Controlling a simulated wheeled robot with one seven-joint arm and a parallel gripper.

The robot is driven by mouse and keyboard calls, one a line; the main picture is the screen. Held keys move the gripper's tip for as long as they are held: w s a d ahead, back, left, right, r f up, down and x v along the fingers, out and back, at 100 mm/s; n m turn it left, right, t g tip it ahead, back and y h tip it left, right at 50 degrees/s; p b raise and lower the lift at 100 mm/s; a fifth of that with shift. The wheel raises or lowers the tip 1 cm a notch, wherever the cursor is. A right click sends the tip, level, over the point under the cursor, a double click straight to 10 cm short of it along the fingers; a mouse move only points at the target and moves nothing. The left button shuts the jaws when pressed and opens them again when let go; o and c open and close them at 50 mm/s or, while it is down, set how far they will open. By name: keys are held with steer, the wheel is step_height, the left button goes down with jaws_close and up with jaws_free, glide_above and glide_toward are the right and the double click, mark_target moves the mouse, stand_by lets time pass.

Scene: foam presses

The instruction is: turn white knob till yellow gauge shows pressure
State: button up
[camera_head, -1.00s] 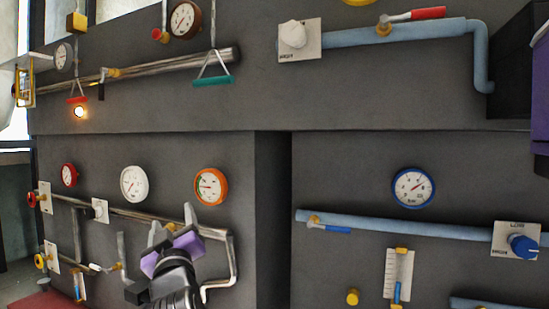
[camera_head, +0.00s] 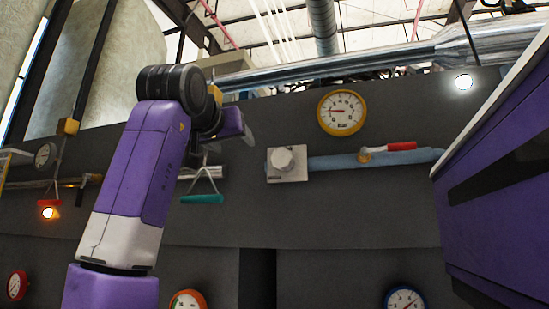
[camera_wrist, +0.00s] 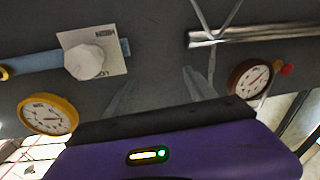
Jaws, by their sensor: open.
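The white knob (camera_head: 282,160) sits on a pale label plate on the dark panel, at the left end of a blue pipe. It also shows in the wrist view (camera_wrist: 85,62), at upper left. The yellow gauge (camera_head: 342,112) is above and right of the knob in the head view; its needle points left. It also shows in the wrist view (camera_wrist: 47,114), at lower left. My gripper (camera_wrist: 160,90) is open and empty, its two pale fingers apart from the knob.
A red-handled valve (camera_head: 388,149) is on the blue pipe right of the knob. A green-handled lever (camera_head: 202,198) hangs left of it. A brown-rimmed gauge (camera_wrist: 249,77) and metal pipe show in the wrist view. A purple cabinet (camera_head: 500,190) stands at the right.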

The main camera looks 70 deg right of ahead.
mark_target(280, 153)
steer(key=s+g+y, duration=0.1)
steer(key=s, duration=0.2)
steer(key=s+a+m+g+y, duration=0.1)
steer(key=s, duration=0.2)
steer(key=s+y, duration=0.2)
steer(key=s, duration=0.1)
steer(key=shift+s+a+f+m+g, duration=0.1)
steer(key=shift+s+a+m+g, duration=0.05)
steer(key=shift+s+m+g, duration=0.25)
steer(key=shift+s+a+f+y, duration=0.1)
steer(key=shift+s+y, duration=0.15)
steer(key=shift+y, duration=0.05)
steer(key=shift+s+d+f, duration=0.1)
steer(key=shift+d+f, duration=0.05)
steer(key=shift+d, duration=0.05)
steer(key=p+x, duration=0.2)
steer(key=x, duration=0.5)
steer(key=shift+d+f, duration=0.1)
steer(key=c, duration=1.4)
